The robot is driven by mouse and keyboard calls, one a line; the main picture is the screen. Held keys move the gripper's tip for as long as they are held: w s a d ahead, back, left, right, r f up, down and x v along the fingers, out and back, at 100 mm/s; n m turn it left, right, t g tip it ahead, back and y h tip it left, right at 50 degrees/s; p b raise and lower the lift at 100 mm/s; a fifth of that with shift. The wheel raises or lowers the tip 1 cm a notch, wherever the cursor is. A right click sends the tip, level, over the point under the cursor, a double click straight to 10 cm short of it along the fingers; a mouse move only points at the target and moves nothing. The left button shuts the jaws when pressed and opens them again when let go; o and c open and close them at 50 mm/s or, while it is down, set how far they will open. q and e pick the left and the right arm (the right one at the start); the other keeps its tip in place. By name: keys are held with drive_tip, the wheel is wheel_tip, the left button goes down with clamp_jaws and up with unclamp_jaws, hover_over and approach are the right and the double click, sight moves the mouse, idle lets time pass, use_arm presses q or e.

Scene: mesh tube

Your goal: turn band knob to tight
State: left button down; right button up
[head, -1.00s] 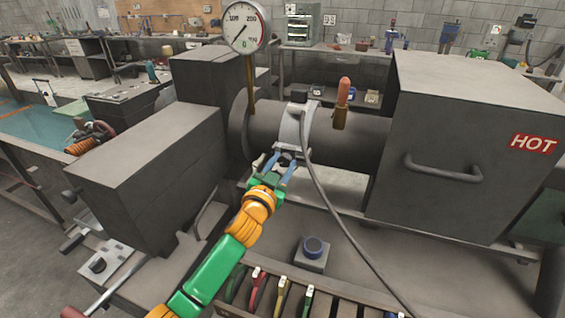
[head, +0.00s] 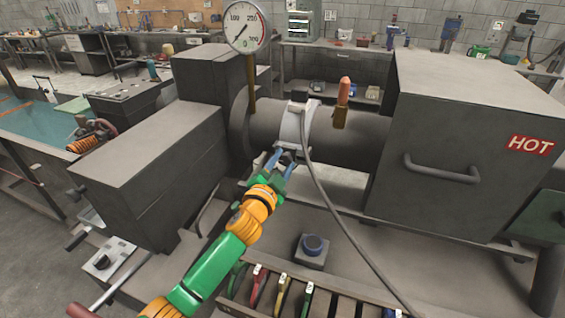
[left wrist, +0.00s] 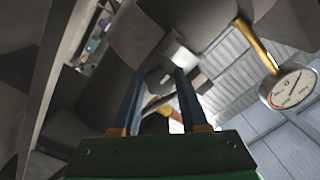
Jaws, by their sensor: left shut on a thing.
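The silver band (head: 291,126) wraps around the dark horizontal tube (head: 268,124). A small dark knob hangs at the lower front of the band, mostly hidden by my left gripper (head: 283,157) in the head view. In the left wrist view my left gripper's two blue fingers (left wrist: 158,80) stand on either side of the knob (left wrist: 157,74) and are shut on it. The knob's tight or loose setting cannot be read. My right gripper is out of view.
A round gauge (head: 245,27) rises on a brass stem left of the band. A grey cable (head: 325,192) runs down from the band. An orange-tipped brass fitting (head: 342,103) stands on the tube.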

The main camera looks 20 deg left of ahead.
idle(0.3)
use_arm(q)
drive_tip(key=shift+c, duration=2.1)
unclamp_jaws()
drive_tip(key=s, duration=0.7)
drive_tip(key=shift+a+b, duration=0.15)
drive_tip(key=shift+b, duration=0.3)
